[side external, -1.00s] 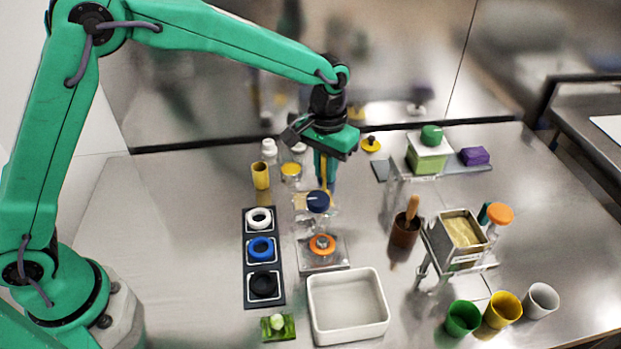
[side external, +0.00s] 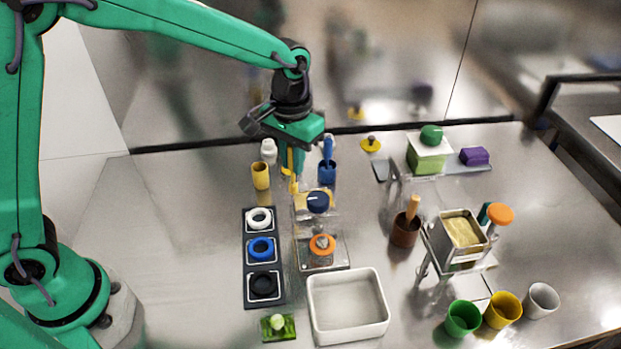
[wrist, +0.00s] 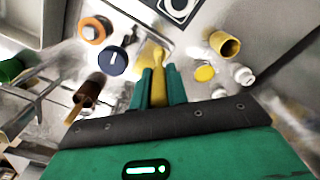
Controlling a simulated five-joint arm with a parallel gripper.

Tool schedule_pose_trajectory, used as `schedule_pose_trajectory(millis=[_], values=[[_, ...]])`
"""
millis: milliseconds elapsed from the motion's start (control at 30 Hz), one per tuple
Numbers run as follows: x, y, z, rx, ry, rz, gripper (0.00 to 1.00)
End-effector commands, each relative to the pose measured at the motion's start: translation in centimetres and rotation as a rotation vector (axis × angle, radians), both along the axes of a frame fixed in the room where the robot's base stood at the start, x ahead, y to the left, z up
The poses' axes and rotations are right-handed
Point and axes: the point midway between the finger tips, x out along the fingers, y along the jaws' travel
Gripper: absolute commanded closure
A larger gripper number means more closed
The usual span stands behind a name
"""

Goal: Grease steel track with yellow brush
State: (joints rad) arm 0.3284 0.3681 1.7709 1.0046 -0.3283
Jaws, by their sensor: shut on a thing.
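My gripper (side external: 296,172) is shut on the yellow brush (side external: 292,184) at the back left-centre of the table. In the wrist view the brush (wrist: 158,88) sits between the two green fingers, its wider part pointing away from my gripper. The brush is beside a clear stand with a dark blue knob (side external: 318,201), to the knob's left. I cannot tell whether its tip touches anything. I cannot clearly pick out the steel track; a thin grey edge runs near the brush's end in the wrist view.
A yellow cup (side external: 260,176) and white bottle (side external: 268,150) stand left of my gripper; a blue holder with a blue brush (side external: 327,172) stands right. A dark ring board (side external: 250,284), orange knob (side external: 322,244) and white tray (side external: 347,337) lie in front. The left table is clear.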

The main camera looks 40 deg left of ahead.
Motion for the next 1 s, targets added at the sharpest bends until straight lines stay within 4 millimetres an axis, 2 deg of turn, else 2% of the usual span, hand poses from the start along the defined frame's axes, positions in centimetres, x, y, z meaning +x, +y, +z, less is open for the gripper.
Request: schedule_pose_trajectory(millis=[500, 1000], values=[[0.1, -0.1, 4.6, -0.001, -0.004, 0.0, 1.0], [0.1, 0.0, 5.1, -0.001, -0.002, 0.0, 1.0]])
